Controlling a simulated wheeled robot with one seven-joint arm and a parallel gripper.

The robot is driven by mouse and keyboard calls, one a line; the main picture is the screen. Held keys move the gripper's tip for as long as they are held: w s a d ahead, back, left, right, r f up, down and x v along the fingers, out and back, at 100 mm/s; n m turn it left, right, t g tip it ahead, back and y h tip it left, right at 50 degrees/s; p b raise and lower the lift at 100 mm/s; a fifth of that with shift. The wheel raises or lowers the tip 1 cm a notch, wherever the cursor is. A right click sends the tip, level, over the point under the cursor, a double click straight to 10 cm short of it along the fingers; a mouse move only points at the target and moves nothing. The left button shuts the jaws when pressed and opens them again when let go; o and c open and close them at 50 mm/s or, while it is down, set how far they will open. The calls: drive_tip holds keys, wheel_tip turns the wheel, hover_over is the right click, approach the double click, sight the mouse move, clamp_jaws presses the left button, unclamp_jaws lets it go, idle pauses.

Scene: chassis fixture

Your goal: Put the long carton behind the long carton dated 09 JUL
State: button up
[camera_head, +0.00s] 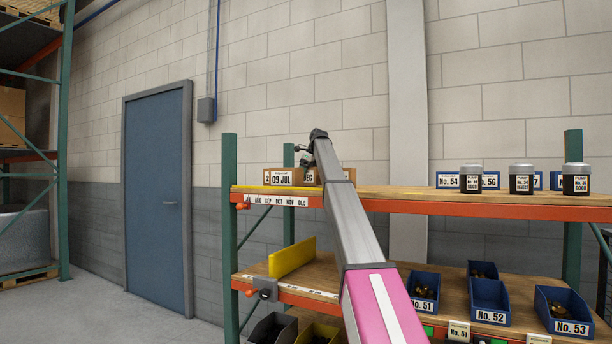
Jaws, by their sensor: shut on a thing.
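The long carton dated 09 JUL (283,178) stands at the left end of the upper shelf, its label facing me. Just right of it is a brown carton with a label ending in DEC (309,177), partly hidden by my arm. More brown carton (350,174) shows right of my arm; I cannot tell which carton it belongs to. My gripper (304,160) is small and dark, over the cartons next to the DEC label. It is shut on a carton, but the fingers and the grasp are mostly hidden.
The upper shelf (440,199) has a month strip (278,200) on its left front edge. Its middle is clear; grey-lidded jars (522,180) and blue bins stand at right. Green posts (230,250) bound the rack. The lower shelf holds a yellow panel (292,257) and blue bins (489,302).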

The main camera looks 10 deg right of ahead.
drive_tip(key=shift+f, duration=0.2)
drive_tip(key=o, duration=1.3)
drive_tip(key=shift+f, duration=0.1)
drive_tip(key=shift+c, duration=0.2)
drive_tip(key=v, duration=1.2)
